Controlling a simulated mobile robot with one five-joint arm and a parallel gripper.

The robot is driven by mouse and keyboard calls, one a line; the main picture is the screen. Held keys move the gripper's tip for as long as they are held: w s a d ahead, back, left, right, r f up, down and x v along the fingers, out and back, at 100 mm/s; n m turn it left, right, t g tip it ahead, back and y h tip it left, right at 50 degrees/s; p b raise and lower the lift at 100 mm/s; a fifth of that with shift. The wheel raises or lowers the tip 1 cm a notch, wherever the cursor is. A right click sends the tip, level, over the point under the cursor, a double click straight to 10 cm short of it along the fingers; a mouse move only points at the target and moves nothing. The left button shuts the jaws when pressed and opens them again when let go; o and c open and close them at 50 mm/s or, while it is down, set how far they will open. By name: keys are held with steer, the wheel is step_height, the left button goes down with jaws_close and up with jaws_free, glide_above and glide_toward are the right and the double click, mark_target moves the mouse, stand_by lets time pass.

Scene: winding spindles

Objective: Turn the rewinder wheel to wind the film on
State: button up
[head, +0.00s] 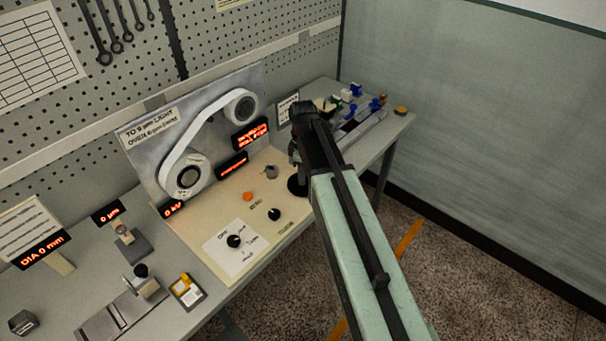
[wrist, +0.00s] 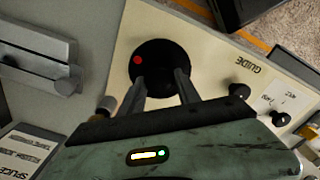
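The rewinder wheel (wrist: 158,58) is a black disc with a red dot near its edge in the wrist view, on a cream panel. In the head view a dark round piece, which looks like the wheel (head: 297,187), shows at the panel's right end, partly behind my arm. My gripper (wrist: 160,77) has its two fingers apart over the near part of the disc, with nothing between them; I cannot tell whether they touch it. The white film strip (head: 190,135) runs between a lower reel (head: 199,178) and an upper reel (head: 246,108) on the upright metal plate.
The cream panel (head: 268,225) carries a black knob (head: 274,214), an orange button (head: 247,196) and a selector knob (head: 233,241). A splicer-like metal block (head: 110,318) stands at the front left. Blue-handled tools (head: 350,110) lie at the right end of the bench.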

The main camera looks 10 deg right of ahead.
jaws_close()
steer(key=m, duration=0.3)
steer(key=shift+m, duration=0.4)
steer(key=m, duration=0.4)
steer(key=shift+m, duration=0.3)
steer(key=m, duration=1.1)
steer(key=shift+m, duration=0.3)
